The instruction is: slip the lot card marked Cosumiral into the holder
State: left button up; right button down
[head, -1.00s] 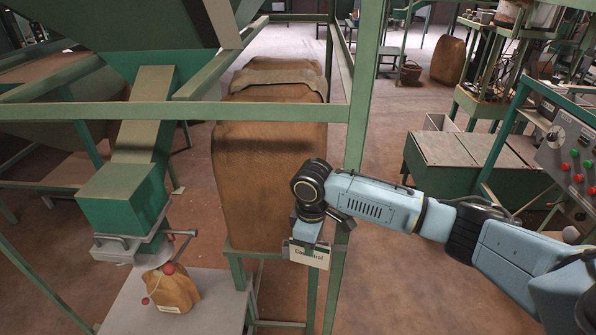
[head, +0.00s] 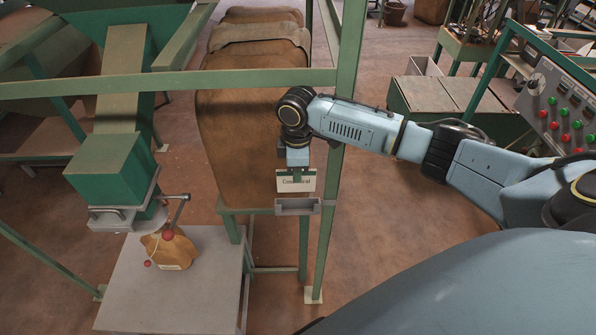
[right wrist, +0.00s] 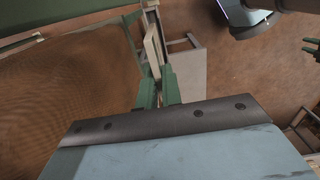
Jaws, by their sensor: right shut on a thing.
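The cream lot card (head: 309,182) is marked Cosumiral, with the middle of the word partly covered. My right gripper (head: 296,174) is shut on it and points down. The card hangs upright just above the grey holder (head: 298,207), a small open-topped box on the green frame, with a narrow gap between. In the right wrist view the green fingers (right wrist: 157,88) grip the card (right wrist: 155,46), seen nearly edge-on. My left gripper is outside the head view; two green prongs that look like its parted fingers (right wrist: 311,46) show at the right wrist view's edge.
A green frame post (head: 342,140) stands just right of the holder, and a tall brown sack (head: 245,140) stands behind. At left, a small bag (head: 172,248) sits on a grey table (head: 140,305) under a green hopper spout (head: 112,168). A control panel (head: 560,105) is at far right.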

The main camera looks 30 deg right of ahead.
aim_at(297, 190)
notch_tip(297, 190, down, 3)
jog(key=shift+w+d+b, duration=0.15)
jog(key=shift+b, duration=0.9)
jog(key=shift+f+b, duration=0.7)
jog(key=shift+b, duration=0.05)
jog(key=shift+f, duration=0.95)
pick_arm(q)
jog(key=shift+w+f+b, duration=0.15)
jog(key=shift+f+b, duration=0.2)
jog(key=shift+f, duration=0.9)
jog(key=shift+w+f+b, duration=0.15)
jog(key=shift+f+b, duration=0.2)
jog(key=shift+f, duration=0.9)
pick_arm(e)
jog(key=shift+f, duration=1.25)
jog(key=c, duration=1.5)
grip_release()
